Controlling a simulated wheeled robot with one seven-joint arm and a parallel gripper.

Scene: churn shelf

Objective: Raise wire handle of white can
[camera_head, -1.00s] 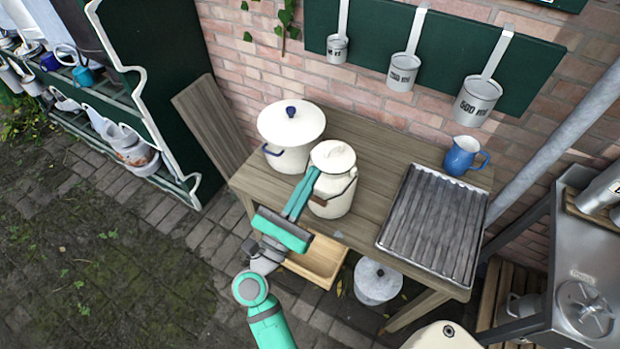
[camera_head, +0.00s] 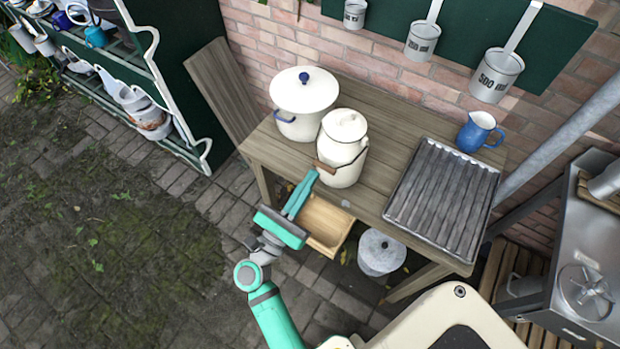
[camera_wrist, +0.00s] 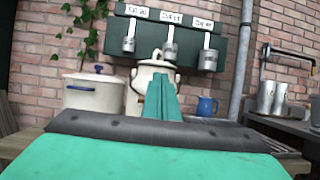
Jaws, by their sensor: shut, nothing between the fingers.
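The white can (camera_head: 341,158) stands upright and lidded on the wooden table. Its thin wire handle (camera_head: 357,161) hangs down against the front of the can, and its brown wooden grip (camera_head: 324,168) shows at the can's front left side. My gripper (camera_head: 311,175) is shut and empty, just in front of and left of the can, close to the wooden grip; whether it touches is not clear.
A white pot (camera_head: 302,97) with a blue knob stands close behind left of the can. A ribbed metal tray (camera_head: 442,198) and a blue jug (camera_head: 478,133) are to the right. An open drawer (camera_head: 326,222) juts out below the table edge. Measuring cups (camera_head: 497,75) hang on the wall.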

